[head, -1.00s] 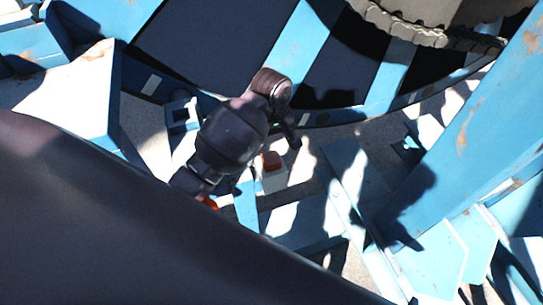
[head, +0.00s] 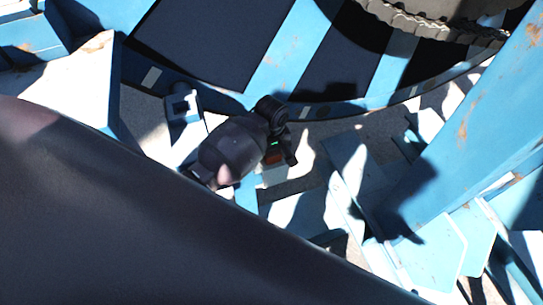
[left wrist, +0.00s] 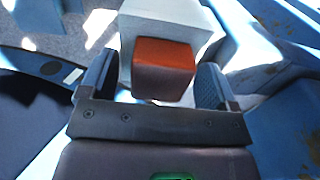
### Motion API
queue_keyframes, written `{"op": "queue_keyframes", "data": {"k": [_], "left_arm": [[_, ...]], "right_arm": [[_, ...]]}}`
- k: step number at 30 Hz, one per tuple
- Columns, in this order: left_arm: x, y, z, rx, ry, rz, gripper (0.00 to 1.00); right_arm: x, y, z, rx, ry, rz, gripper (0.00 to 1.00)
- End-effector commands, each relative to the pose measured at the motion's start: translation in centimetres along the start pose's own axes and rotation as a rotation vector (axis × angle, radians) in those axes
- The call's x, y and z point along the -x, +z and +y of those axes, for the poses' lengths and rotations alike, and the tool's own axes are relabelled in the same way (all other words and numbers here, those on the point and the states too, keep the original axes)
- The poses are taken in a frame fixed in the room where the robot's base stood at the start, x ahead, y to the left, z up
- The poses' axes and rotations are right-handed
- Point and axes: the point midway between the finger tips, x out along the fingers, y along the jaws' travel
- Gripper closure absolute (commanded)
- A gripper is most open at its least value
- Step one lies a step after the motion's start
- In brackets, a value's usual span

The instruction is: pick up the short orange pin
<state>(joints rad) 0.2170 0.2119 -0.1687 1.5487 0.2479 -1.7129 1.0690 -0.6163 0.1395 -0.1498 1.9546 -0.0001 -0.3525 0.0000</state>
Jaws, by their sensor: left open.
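In the left wrist view the pin (left wrist: 163,66) is a squarish orange end in front of a pale grey-white block (left wrist: 165,20). My left gripper (left wrist: 153,85) is open, with one finger on each side of the pin. A gap shows on both sides, wider on the left. I cannot tell how far the fingertips reach along the pin. My right gripper is not in view.
A large blue and black reel (head: 280,55) fills the top of the head view. A rusty blue beam (head: 480,120) slants down at the right. Blue and white frame parts surround the pin. My dark arm covers the lower left.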

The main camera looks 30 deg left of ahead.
Motion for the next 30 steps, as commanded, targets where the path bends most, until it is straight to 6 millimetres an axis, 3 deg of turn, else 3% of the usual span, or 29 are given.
{"op": "queue_keyframes", "data": {"k": [5, 18, 30], "left_arm": [[0.00, 0.00, 0.00, 0.000, 0.000, 0.000, 0.17], [0.05, -0.01, 0.01, 0.000, 0.000, 0.000, 0.84], [0.79, -0.51, 0.35, -0.001, 0.002, 0.002, 0.86]], "right_arm": [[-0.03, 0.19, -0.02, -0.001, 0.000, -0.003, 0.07], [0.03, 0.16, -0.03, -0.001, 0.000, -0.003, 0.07], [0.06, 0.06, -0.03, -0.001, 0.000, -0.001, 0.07]]}}
